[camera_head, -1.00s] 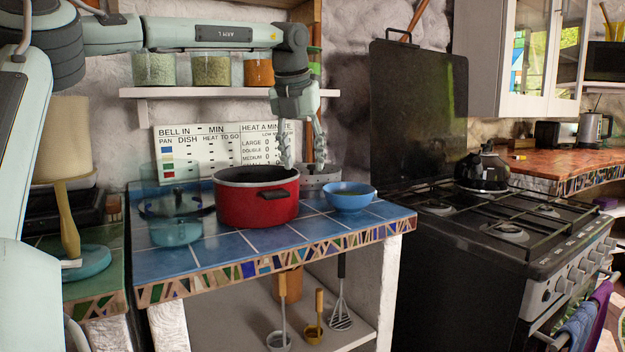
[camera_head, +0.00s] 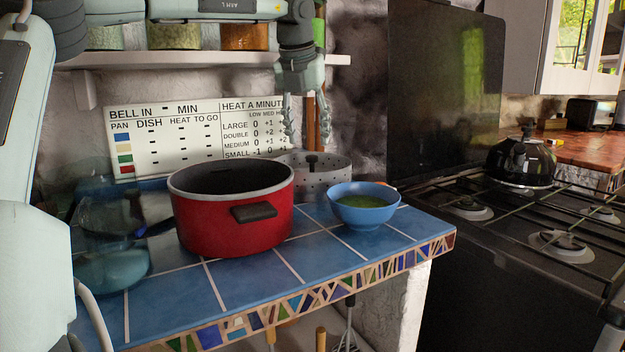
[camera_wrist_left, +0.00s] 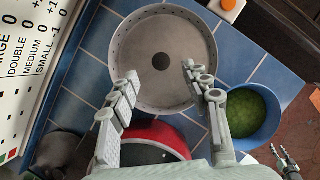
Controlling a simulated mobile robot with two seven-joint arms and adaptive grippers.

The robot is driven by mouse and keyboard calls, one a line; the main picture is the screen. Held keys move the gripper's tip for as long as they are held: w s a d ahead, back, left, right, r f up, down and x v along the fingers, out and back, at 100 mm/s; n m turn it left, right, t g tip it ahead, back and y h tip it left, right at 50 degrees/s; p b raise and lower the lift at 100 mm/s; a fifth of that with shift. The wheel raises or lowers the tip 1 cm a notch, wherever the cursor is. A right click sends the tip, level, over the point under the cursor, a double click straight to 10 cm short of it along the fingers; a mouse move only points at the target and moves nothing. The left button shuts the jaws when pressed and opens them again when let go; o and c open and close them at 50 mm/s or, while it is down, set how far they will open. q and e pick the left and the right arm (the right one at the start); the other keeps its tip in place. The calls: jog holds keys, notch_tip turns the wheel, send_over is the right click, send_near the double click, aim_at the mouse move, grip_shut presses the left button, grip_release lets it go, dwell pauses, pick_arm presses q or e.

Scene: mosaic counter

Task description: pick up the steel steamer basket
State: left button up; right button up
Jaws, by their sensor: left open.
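The steel steamer basket (camera_head: 328,174) stands at the back of the blue tiled counter, behind the red pot and blue bowl. It is round and perforated, with a dark knob in its middle, and the pot partly hides it in the head view. In the left wrist view the basket (camera_wrist_left: 150,40) is seen from above. My left gripper (camera_head: 305,125) points down above the basket, open and empty. In the left wrist view its fingertips (camera_wrist_left: 161,72) appear over the basket's near half. What looks like my right gripper (camera_wrist_left: 285,158) shows small at the lower right corner of that view.
The red pot (camera_head: 225,225) stands left of the basket, and the blue bowl (camera_head: 363,210) with green contents to its right. A timing board (camera_head: 190,135) leans on the wall behind. A shelf with jars (camera_head: 200,58) is above. The stove with a black kettle (camera_head: 522,163) is to the right.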

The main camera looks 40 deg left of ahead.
aim_at(312, 155)
pick_arm(q)
jog(key=x, duration=0.7)
jog(key=shift+d+p, duration=0.1)
jog(key=shift+p, duration=0.2)
grip_shut()
jog(key=shift+r, duration=0.1)
